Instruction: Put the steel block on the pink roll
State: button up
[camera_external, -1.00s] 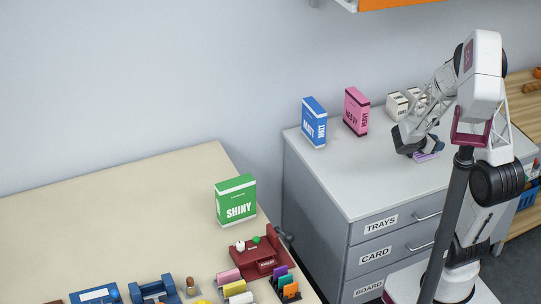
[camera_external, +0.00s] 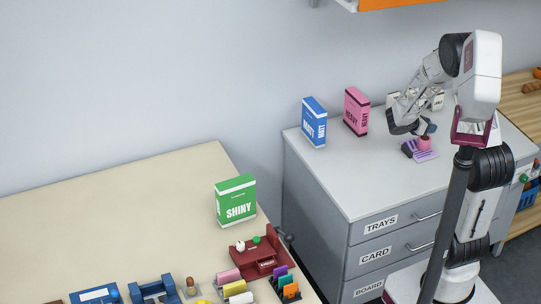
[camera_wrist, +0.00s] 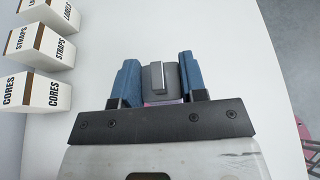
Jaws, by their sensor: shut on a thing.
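My gripper (camera_wrist: 160,85) is shut on a grey steel block (camera_wrist: 158,78) with a bright strip on its face, held between two blue fingers in the wrist view. A sliver of pink (camera_wrist: 165,103) shows beside the block's near edge. In the external view my gripper (camera_external: 429,128) is over the grey cabinet, just above a small pink roll (camera_external: 425,144). The roll is on a purple tray-like piece (camera_external: 427,155). The block is too small to make out there, and I cannot tell whether it touches the roll.
A small dark item (camera_external: 408,150) lies left of the roll. Blue (camera_external: 314,124) and pink (camera_external: 356,112) boxes stand at the cabinet's back left. White boxes labelled CORES (camera_wrist: 36,92), STRAPS (camera_wrist: 40,45) and LABELS (camera_wrist: 50,12) stand nearby. The cabinet's front-left top is clear.

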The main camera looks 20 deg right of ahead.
jog(key=shift+w+d+f, duration=0.1)
jog(key=shift+w+d, duration=0.15)
jog(key=shift+w, duration=0.35)
jog(key=shift+w+d, duration=0.25)
jog(key=shift+w, duration=0.35)
jog(key=shift+f, duration=1.75)
jog(key=shift+f, duration=0.1)
jog(key=o, duration=1.1)
jog(key=shift+c, duration=0.2)
jog(key=shift+a, duration=0.1)
jog(key=v, duration=1.2)
jog(key=shift+s, duration=0.1)
